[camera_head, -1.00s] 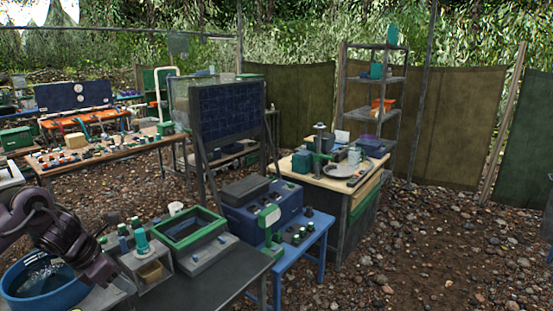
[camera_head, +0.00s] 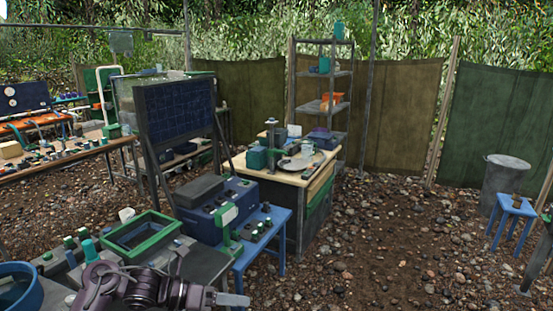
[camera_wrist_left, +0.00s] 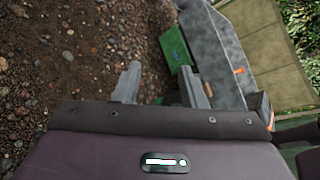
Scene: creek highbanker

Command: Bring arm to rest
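My left arm (camera_head: 135,285) reaches in from the bottom of the head view. Its gripper (camera_head: 238,299) is low in front of the dark bench, pointing right. The left wrist view shows the two grey fingers (camera_wrist_left: 160,84) apart, with nothing held between them. Pebbly ground shows beyond the fingertips. My right gripper does not show.
A blue table (camera_head: 268,228) is beyond the gripper. Open pebble ground (camera_head: 400,260) lies to the right, with a blue stool (camera_head: 515,205).

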